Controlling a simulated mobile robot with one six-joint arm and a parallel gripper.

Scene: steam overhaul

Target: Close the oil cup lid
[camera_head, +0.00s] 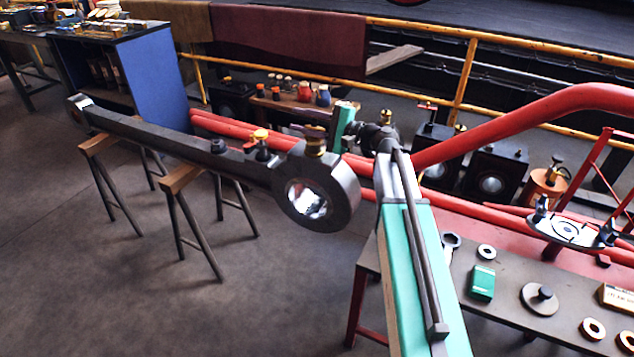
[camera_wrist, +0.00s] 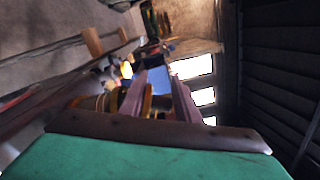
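A brass oil cup (camera_head: 316,145) stands on top of the big ring end of a dark connecting rod (camera_head: 190,148). A dark piece shows at the top of the cup; I cannot tell the lid's exact angle. In the wrist view, the brass cup (camera_wrist: 98,102) is low and left, close beside the left finger. My gripper (camera_wrist: 155,76) is open, with a gap between its two pinkish fingers, and nothing is visibly held. In the head view, its teal body is just right of the cup; the fingertips are hard to make out there.
The rod rests on trestles (camera_head: 180,180). A smaller fitting with a yellow top (camera_head: 260,136) stands on it left of the cup. A blue cabinet (camera_head: 155,80) is behind. A bench (camera_head: 510,270) with rings and boxes is at right. Floor at left is clear.

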